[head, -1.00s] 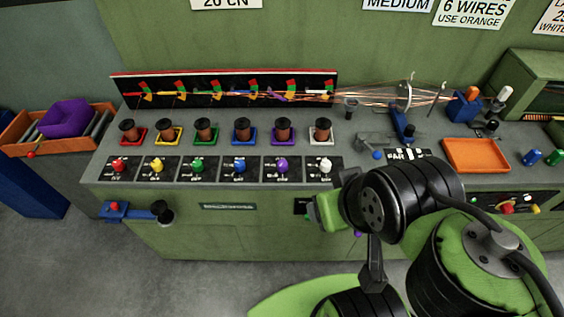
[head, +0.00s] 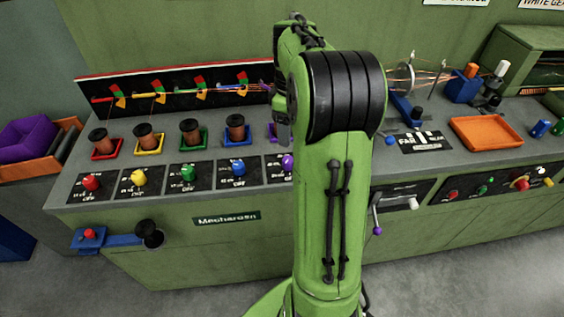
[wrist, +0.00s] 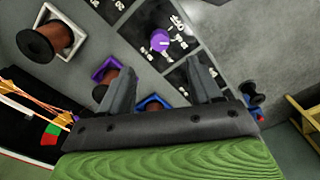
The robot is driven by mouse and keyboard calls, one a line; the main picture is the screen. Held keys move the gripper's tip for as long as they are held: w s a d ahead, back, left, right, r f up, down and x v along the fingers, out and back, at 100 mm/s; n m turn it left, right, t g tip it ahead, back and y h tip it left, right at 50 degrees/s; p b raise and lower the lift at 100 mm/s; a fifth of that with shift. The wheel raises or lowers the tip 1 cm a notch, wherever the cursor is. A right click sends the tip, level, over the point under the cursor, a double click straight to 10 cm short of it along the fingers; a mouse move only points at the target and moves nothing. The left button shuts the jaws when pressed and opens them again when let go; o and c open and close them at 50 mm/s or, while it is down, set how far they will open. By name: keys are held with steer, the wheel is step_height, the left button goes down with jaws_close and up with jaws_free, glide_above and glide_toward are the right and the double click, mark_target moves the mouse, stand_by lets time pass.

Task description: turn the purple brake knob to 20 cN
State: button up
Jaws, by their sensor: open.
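The purple brake knob (head: 287,163) stands on its black dial plate on the bench's front edge, partly hidden by my arm in the head view. In the wrist view the purple knob (wrist: 159,40) shows whole, with white dial marks around it; its setting is too small to read. My gripper (wrist: 160,66) is open and empty, its fingers pointing toward the bench. In that view the knob appears just beyond and between the fingertips, apart from them. In the head view my gripper (head: 283,132) hangs above the purple station, mostly hidden by my arm.
Red (head: 91,182), yellow (head: 138,177), green (head: 188,172) and blue (head: 238,168) knobs stand in a row to the left. Brown spools in coloured trays stand behind them. The purple tray (wrist: 98,75) lies beside the knob. An orange tray (head: 487,132) is at right.

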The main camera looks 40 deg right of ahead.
mark_target(288, 160)
step_height(288, 160, down, 11)
steer(key=b, duration=0.3)
steer(key=shift+w+b, duration=0.1)
steer(key=shift+b, duration=0.25)
steer(key=c, duration=1)
steer(key=shift+c, duration=0.2)
